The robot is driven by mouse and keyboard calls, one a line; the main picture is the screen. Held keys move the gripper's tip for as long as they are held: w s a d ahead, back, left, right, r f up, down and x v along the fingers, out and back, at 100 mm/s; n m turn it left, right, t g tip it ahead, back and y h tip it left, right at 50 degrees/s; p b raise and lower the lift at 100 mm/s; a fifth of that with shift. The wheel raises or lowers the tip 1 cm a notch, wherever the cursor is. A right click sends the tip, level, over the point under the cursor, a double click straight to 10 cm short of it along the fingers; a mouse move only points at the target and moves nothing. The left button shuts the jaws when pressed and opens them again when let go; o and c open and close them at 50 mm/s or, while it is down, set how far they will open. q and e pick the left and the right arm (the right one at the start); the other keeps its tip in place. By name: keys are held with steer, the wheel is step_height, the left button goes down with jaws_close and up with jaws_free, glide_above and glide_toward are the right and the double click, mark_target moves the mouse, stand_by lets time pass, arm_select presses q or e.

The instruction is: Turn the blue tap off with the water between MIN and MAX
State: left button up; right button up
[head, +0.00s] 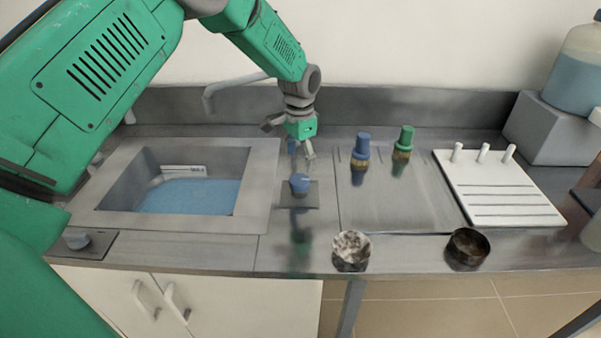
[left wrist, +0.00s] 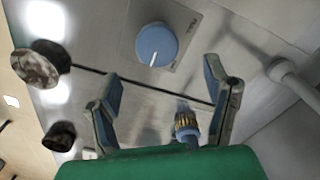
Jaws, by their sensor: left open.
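The blue tap knob (head: 300,184) sits on a square plate right of the sink. In the left wrist view the knob (left wrist: 157,45) is round, with a white pointer line. My left gripper (head: 301,153) is open and empty just above and behind the knob; its fingers (left wrist: 160,82) appear apart, not touching the knob. The sink (head: 257,185) holds blue water (head: 190,196). A white level label (head: 184,169) is on its back wall, with the water surface near its lower edge; its small print is not readable. My right gripper is not in view.
A grey spout (head: 225,86) hangs behind the sink. Blue (head: 361,150) and green (head: 403,142) fittings stand right of the knob.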

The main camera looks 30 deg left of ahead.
mark_target(300, 178)
arm_select(q)
steer(key=shift+r, duration=2.4)
